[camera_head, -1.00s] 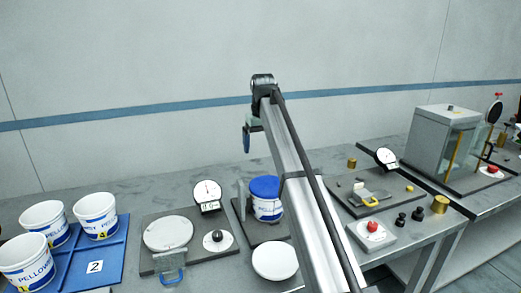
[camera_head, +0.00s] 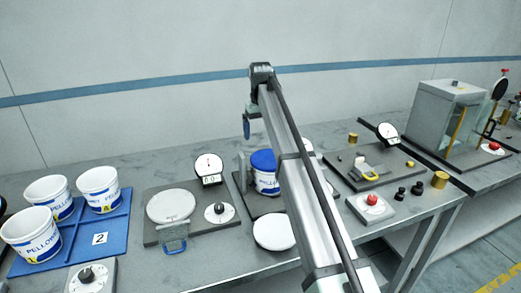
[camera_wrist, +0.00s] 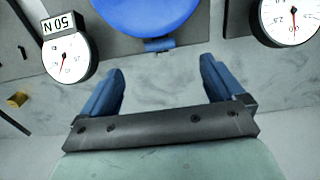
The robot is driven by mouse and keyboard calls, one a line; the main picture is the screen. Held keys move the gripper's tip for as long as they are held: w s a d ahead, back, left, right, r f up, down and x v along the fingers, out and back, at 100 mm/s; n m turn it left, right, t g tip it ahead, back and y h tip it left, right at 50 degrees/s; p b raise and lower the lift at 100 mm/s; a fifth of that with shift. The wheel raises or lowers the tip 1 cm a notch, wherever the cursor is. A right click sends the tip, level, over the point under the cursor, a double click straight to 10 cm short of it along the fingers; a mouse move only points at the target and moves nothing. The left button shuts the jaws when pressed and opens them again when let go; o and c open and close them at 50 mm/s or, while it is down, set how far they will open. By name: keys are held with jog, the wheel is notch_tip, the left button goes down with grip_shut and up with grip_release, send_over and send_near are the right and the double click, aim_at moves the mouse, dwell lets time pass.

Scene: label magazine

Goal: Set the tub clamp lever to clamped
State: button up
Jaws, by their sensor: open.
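The tub (camera_head: 266,184) stands upright in a grey fixture, with a blue lid (camera_head: 264,160) on it. The lid also fills the top middle of the wrist view (camera_wrist: 145,12). A small blue-and-grey piece (camera_wrist: 158,45) sits at the lid's edge there; I cannot tell whether it is the clamp lever. An upright grey plate (camera_head: 242,172) stands left of the tub. The lever's position is not readable. My gripper (camera_wrist: 162,65) is open and empty, with two blue fingers apart. In the head view my gripper (camera_head: 246,127) hangs above the tub, slightly left. My arm partly covers the fixture's right side.
A scale plate with a gauge (camera_head: 208,167) and a black-knobbed dial (camera_head: 219,211) lies left of the fixture. A blue tray (camera_head: 118,235) holds white tubs farther left. A white disc (camera_head: 274,232) lies in front. A red button box (camera_head: 371,206) stands right.

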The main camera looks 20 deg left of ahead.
aim_at(261, 151)
notch_tip(261, 151, down, 8)
dwell(0.4)
jog(key=shift+c, duration=0.4)
jog(key=c, duration=1.4)
jog(key=shift+s+d+f+t+y, duration=0.15)
jog(key=shift+s+d+t+y, duration=0.15)
jog(key=shift+s+t+y, duration=0.1)
jog(key=shift+c, duration=0.2)
jog(key=shift+w, duration=0.15)
jog(key=o, duration=1.5)
